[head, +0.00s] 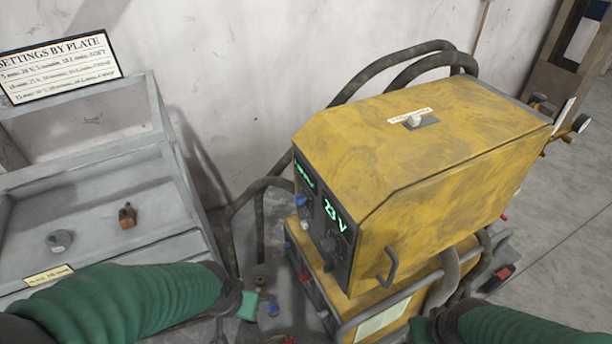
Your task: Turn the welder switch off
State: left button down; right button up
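The welder (440,140) is a scuffed yellow box right of centre. Its dark front panel (325,222) has a lit green display reading "23 V" and a knob below it. On its top, a small white switch lever (413,121) stands on a grey plate beside a label strip too small to read. My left gripper (245,305) is low, left of the welder's front and apart from the switch; its fingers are too unclear to judge.
A grey tray stand (110,205) at left holds a grey knob-like piece (59,240) and an orange-brown one (127,215), under a "SETTINGS BY PLATE" sign (60,68). Dark hoses (395,62) loop behind the welder. A bent handle (389,268) sticks out from its side. Space above it is clear.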

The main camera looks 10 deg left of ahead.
aim_at(304, 277)
jog(key=k+j+z, duration=0.1)
jog(key=j, duration=0.25)
jog(key=k+j+z, duration=0.1)
jog(key=k+j, duration=0.15)
jog(key=k+j+z, duration=0.1)
jog(key=k+j, duration=0.15)
jog(key=j, duration=0.15)
